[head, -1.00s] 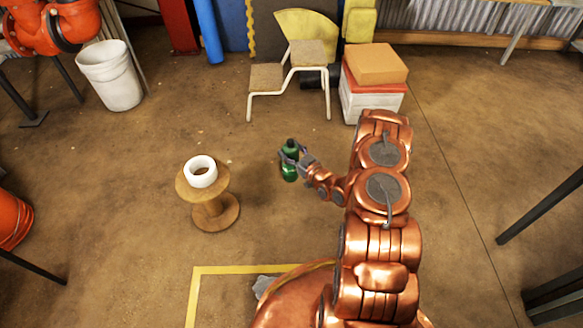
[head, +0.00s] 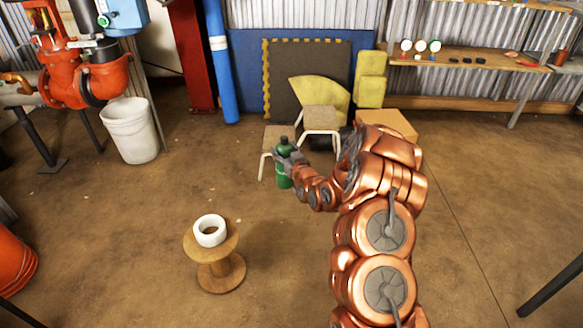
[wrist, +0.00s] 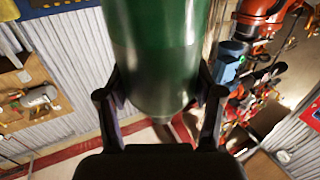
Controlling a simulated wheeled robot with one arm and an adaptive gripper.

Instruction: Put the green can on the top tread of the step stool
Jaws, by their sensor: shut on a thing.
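My gripper (head: 290,156) is shut on the green can (head: 284,180), a bottle-like can with a narrow dark top, held upright. In the wrist view the can (wrist: 160,60) fills the upper middle, between the two dark fingers of the gripper (wrist: 160,100). The step stool stands beyond the can in the head view, with white legs and two tan treads. Its top tread (head: 320,118) shows at the right. Its lower tread (head: 276,134) at the left is partly hidden behind the can and gripper. My arm hides part of the stool's right side.
A wooden spool (head: 218,272) bearing a white tape roll (head: 210,230) stands at the front left. A white bucket (head: 131,130) stands by orange pipework. A cardboard box (head: 390,122) is right of the stool, partly behind my arm. The floor between spool and stool is clear.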

